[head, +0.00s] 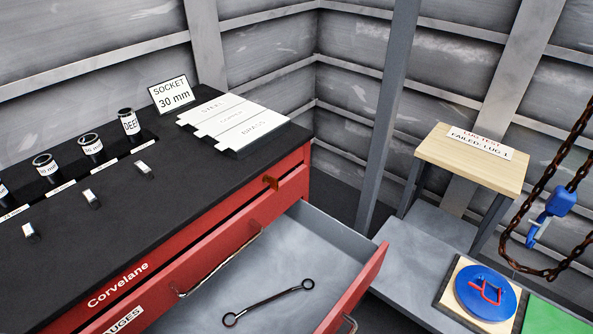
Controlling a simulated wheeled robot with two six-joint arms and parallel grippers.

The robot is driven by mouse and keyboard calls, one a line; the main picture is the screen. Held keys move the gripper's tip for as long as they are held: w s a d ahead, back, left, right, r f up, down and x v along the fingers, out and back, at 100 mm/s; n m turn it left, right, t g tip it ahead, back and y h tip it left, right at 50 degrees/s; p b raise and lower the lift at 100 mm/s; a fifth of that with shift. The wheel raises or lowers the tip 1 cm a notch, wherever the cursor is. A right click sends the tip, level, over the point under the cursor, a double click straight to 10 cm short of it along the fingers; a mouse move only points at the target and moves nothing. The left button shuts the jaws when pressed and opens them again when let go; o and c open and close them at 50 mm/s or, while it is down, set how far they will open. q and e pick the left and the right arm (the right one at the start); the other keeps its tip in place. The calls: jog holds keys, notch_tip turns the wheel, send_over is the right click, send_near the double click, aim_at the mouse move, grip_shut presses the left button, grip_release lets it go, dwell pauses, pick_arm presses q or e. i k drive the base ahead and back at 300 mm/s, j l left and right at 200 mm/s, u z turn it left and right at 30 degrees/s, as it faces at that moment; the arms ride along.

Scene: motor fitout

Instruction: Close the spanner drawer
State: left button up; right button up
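The spanner drawer (325,250) stands pulled out from the red tool cabinet (292,164), with a grey interior and a red front (365,282). A dark double-ended spanner (268,302) lies on its floor. Part of a metal handle (349,325) shows on the drawer front at the lower picture edge. The near part of the drawer is cut off by the picture. Neither of my grippers is in view.
Sockets (91,146), a "SOCKET 30 mm" sign (171,94) and labelled plates (235,121) are on the black cabinet top. To the right are a wooden-topped stand (470,158), a rusty chain (545,180) with a blue block (560,202), and a round blue lid (487,292).

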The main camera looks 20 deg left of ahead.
aim_at(304, 242)
jog(key=k+l, duration=0.1)
jog(key=k, duration=0.4)
jog(key=k+l, duration=0.15)
jog(key=k, duration=0.35)
